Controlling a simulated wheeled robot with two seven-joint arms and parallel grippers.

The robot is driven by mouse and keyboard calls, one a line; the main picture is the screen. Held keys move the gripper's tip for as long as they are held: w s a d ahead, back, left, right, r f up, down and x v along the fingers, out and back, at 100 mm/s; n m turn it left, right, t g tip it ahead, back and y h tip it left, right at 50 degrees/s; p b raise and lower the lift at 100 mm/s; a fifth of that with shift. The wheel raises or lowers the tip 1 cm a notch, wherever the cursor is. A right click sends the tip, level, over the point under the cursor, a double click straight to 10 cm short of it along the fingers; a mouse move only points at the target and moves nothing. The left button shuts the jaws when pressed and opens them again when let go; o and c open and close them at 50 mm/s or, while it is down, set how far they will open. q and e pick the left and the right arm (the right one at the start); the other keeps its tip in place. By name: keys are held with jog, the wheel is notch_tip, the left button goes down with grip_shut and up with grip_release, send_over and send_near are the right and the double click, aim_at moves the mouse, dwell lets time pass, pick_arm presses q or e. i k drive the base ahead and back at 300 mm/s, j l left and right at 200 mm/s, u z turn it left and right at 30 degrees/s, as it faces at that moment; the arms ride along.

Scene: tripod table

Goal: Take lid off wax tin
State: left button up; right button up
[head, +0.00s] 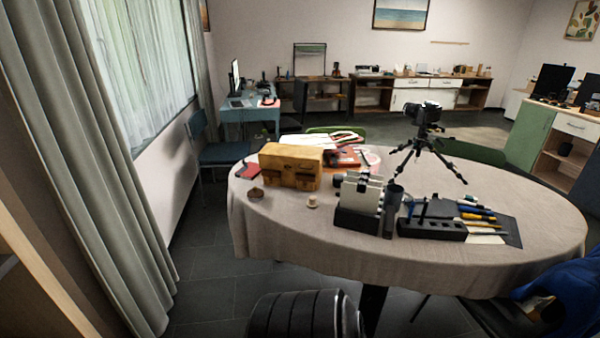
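A round table (275,226) with a pale cloth stands ahead of me. I cannot clearly pick out the wax tin at this size. A small round brown item (255,193) sits near the table's left edge, in front of a tan leather bag (291,166). A small cream-coloured item (313,201) sits right of it, near the front edge. Either is too small to identify as a lidded tin. Neither of my grippers shows in the head view.
A black holder with upright cards (358,205), a dark cylinder (392,203) and a black organiser (432,228) with tools crowd the front middle. A camera on a tripod (422,140) stands behind. Front-left cloth is clear. A blue garment (565,295) is at lower right.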

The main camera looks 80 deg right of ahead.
aim_at(255, 192)
jog(key=z, duration=2.3)
jog(key=i+j+z, duration=0.15)
jog(key=z, duration=0.8)
